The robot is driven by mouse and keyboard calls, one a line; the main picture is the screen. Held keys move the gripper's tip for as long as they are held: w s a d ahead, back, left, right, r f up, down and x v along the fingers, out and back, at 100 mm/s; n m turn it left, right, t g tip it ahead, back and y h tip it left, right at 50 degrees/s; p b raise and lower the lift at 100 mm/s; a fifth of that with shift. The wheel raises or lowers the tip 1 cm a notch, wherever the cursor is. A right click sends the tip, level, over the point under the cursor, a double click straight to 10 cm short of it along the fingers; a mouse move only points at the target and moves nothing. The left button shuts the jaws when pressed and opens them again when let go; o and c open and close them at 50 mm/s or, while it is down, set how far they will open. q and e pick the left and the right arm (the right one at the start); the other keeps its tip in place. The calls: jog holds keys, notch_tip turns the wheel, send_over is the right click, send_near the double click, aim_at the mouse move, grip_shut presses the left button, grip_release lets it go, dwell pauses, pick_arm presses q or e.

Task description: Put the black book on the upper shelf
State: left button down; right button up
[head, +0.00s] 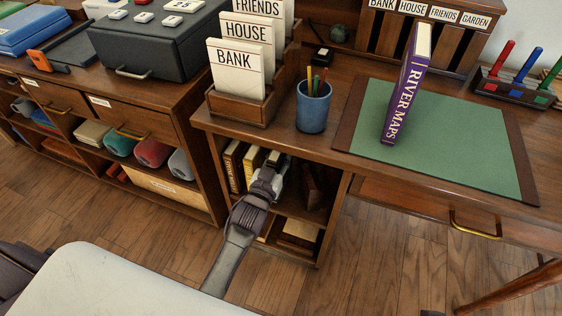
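My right gripper (272,172) reaches into the upper compartment of the open cubby under the desk, at the row of books. Its fingers are small and partly hidden, so I cannot tell whether they are open or shut on a book. A book with a pale top edge (273,157) stands right at the fingertips; its cover is mostly hidden. A dark, slightly tilted book-like shape (312,186) stands to the right of the gripper; I cannot tell whether it is the black book. The shelf board (305,213) divides the cubby into upper and lower compartments. My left gripper is out of view.
Yellow-spined books (234,166) stand left of the gripper. A lower compartment holds a flat brown item (300,231). Above are a blue pen cup (313,107), a card rack (240,104), and a purple River Maps book (405,95) upright on a green mat (465,140).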

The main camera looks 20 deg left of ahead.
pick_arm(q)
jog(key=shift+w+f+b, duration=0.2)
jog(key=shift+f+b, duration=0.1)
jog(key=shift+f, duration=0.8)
pick_arm(e)
jog(key=shift+s, duration=0.2)
jog(key=shift+f, duration=0.1)
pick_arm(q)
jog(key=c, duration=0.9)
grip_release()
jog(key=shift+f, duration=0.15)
